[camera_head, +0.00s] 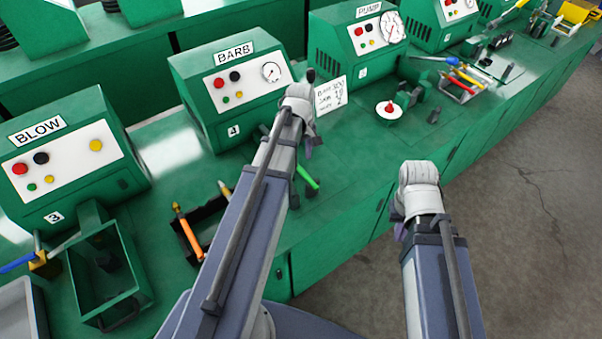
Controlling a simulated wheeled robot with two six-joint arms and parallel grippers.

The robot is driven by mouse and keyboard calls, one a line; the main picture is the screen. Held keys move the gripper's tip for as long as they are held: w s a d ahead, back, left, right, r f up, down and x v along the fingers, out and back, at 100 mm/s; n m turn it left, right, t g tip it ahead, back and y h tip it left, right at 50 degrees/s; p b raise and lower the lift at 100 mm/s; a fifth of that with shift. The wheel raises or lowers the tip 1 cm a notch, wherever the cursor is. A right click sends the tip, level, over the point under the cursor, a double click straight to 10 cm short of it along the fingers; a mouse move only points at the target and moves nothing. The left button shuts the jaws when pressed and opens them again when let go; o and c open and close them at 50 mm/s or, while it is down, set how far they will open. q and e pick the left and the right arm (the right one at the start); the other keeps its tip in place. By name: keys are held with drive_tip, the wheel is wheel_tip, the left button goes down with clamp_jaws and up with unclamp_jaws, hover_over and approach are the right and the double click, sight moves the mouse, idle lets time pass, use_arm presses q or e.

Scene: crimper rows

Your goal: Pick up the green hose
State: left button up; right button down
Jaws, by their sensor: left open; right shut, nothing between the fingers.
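The green hose (307,177) is a short bright green piece on the green bench, beside my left gripper. My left gripper (303,191) points down over the bench, with its dark fingers apart around or just above the hose. Part of the hose may be hidden by the fingers and my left arm; I cannot tell whether they touch it. My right gripper (398,228) is shut and empty, off the bench's front edge above the floor, mostly hidden by its own wrist.
The BARB machine (205,118) stands behind my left gripper, with a white sign (330,95) beside it. A black tray (208,218) with orange-handled tools lies left of my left arm. A white dish with a red piece (389,111) stands to the right.

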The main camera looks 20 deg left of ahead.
sight(301, 169)
use_arm(q)
drive_tip(key=shift+f, duration=0.15)
wheel_tip(301, 169, down, 5)
drive_tip(key=b, duration=0.5)
drive_tip(key=shift+w+f, duration=0.1)
drive_tip(key=shift+f, duration=0.05)
clamp_jaws()
idle(0.5)
